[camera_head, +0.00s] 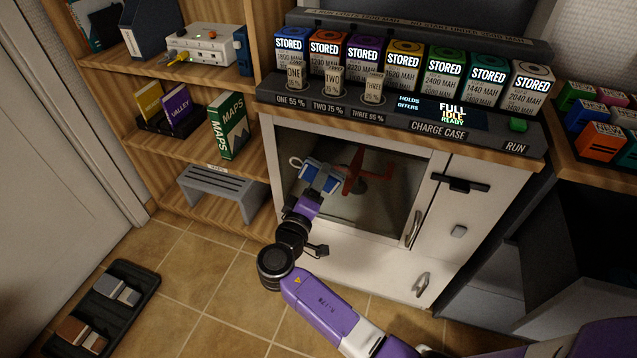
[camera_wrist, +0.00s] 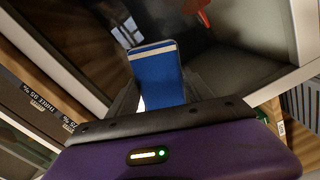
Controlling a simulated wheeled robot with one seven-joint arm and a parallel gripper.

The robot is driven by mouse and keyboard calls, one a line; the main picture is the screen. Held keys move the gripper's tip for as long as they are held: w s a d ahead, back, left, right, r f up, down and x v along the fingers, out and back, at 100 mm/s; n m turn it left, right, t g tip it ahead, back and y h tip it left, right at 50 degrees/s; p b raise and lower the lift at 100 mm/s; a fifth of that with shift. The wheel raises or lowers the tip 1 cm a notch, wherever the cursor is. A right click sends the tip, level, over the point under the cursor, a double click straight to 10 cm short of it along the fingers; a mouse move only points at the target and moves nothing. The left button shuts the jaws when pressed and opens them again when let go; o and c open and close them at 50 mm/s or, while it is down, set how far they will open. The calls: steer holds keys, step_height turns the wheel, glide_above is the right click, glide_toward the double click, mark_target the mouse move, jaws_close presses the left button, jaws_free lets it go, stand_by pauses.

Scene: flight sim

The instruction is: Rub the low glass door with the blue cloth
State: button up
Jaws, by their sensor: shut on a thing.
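The low glass door (camera_head: 385,218) is a dark pane in a pale frame, under the charge case; it is shut. It also fills much of the wrist view (camera_wrist: 240,55). My gripper (camera_head: 316,188) is in front of the upper left part of the pane. It is shut on the blue cloth (camera_head: 321,174), which looks like a folded pad with a pale stripe near its end in the wrist view (camera_wrist: 156,78). I cannot tell whether the cloth touches the glass. The door's handle (camera_head: 413,230) is at its right side.
A red object (camera_head: 354,176) shows behind the glass. The charge case (camera_head: 400,120) with several batteries stands on the counter above. A grey slotted stool (camera_head: 222,190) is on the lower shelf at left. A black tray (camera_head: 112,308) lies on the tiled floor, otherwise clear at left.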

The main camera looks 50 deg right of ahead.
mark_target(335, 184)
steer(key=shift+s+d+r+p, duration=0.1)
steer(key=shift+s+d+p, duration=0.25)
steer(key=shift+s, duration=0.85)
steer(key=shift+s+d+r+p, duration=0.15)
steer(key=shift+s+d, duration=0.35)
steer(key=shift+s, duration=0.7)
steer(key=shift+s+d+p, duration=0.25)
steer(key=shift+s+d, duration=0.15)
steer(key=shift+s, duration=0.8)
steer(key=shift+s+d, duration=0.4)
steer(key=shift+s, duration=0.5)
steer(key=shift+s+d, duration=0.4)
steer(key=shift+s, duration=0.45)
steer(key=shift+a, duration=0.1)
